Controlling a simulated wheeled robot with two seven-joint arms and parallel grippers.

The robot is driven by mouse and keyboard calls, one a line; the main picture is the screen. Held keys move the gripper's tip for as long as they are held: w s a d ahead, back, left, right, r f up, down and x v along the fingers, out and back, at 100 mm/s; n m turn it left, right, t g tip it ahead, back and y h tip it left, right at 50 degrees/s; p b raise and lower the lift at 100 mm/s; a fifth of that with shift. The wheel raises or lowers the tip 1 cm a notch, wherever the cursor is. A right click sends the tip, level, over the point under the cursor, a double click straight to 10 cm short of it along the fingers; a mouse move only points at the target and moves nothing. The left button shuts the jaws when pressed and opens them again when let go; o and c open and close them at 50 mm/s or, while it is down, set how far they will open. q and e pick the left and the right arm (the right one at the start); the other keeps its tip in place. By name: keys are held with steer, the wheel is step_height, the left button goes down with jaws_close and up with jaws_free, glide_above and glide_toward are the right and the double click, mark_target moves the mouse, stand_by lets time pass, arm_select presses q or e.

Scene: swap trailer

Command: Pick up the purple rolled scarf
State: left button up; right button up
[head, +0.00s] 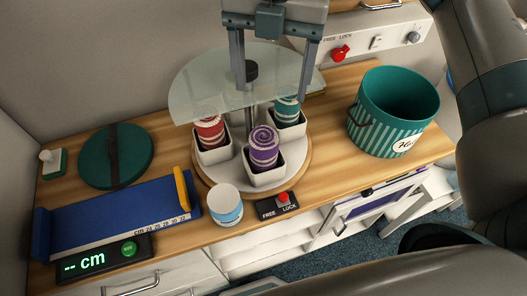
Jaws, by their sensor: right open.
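The purple rolled scarf (263,148) stands in a white square cup (264,178) at the front of a round turntable (222,177). Its spiral end faces up. A red rolled scarf (209,131) and a teal one (287,110) stand in the other cups. A clear, partly round cover (200,85) sits on the central post above the turntable, over its back and left. My right gripper (270,94) is open and empty, fingers pointing down, above and behind the purple scarf and apart from it. My left gripper is not in view.
A teal striped bucket (372,137) stands at the right. A small white-blue tub (225,204) and a red FREE/LOCK switch (283,198) are in front. A blue measuring tray (110,215), a cm display (92,262) and a green round case (93,158) lie left.

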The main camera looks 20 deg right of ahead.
steer(key=f, duration=0.1)
steer(key=p, duration=0.2)
glide_above(264, 135)
steer(key=f, duration=0.3)
steer(key=d+f, duration=0.1)
steer(key=f, duration=0.1)
steer(key=shift+s+f, duration=0.25)
steer(key=shift+s, duration=0.1)
step_height(264, 135, down, 4)
steer(key=shift+w+a+f+p, duration=0.1)
steer(key=shift+p, duration=0.75)
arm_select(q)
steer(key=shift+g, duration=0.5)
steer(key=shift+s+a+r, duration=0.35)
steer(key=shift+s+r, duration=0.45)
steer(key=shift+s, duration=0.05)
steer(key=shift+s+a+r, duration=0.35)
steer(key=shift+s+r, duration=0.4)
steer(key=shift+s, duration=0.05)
arm_select(e)
steer(key=shift+f, duration=0.75)
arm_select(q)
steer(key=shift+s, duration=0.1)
